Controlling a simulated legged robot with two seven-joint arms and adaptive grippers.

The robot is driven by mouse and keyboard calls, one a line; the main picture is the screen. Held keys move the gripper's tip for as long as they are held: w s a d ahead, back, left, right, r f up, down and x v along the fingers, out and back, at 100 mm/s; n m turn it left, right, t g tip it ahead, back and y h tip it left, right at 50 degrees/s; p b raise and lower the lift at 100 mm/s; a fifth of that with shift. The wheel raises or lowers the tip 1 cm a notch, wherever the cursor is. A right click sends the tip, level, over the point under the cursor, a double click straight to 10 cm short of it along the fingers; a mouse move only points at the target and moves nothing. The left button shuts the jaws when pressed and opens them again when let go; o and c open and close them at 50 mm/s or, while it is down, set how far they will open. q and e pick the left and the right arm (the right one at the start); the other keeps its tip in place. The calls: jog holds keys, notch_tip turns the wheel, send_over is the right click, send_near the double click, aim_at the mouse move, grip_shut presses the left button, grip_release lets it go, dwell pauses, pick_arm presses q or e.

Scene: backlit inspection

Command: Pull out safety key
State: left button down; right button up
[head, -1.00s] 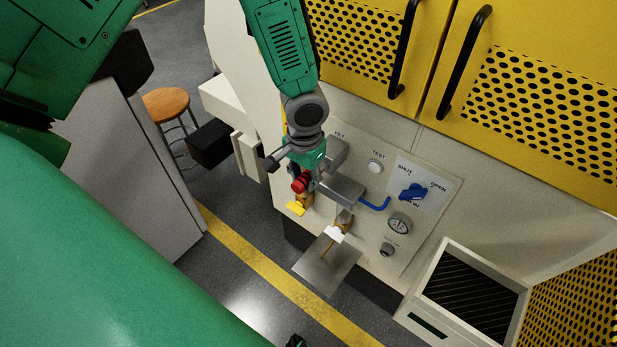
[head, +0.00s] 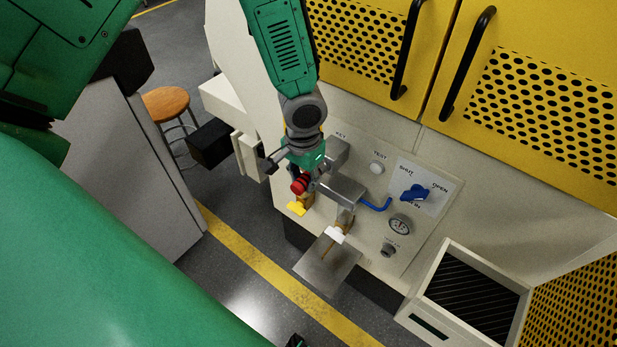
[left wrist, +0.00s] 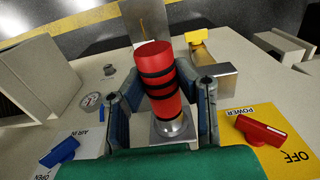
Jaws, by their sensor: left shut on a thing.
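The safety key is a red cylinder with black bands (left wrist: 160,80) in the left wrist view, with a metal collar at its lower end over a grey square block (left wrist: 168,138). Its red end (head: 300,185) also shows in the head view. My left gripper (head: 306,182) is shut on it, with one finger on each side in the left wrist view (left wrist: 163,108). Whether the key has any gap from the block cannot be told. The label near it on the panel is partly covered by my gripper. My right gripper is not in view.
The panel holds a blue valve handle (head: 415,192), a gauge (head: 400,225), a white TEST button (head: 377,168) and a red power switch (left wrist: 262,131). A yellow-ended part (head: 297,208) is close to the key. A metal plate (head: 328,267) juts out below. Yellow cabinet doors (head: 545,110) stand behind.

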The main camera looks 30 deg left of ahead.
pick_arm(q)
jog(key=shift+s+a, duration=0.15)
jog(key=shift+s, duration=2.1)
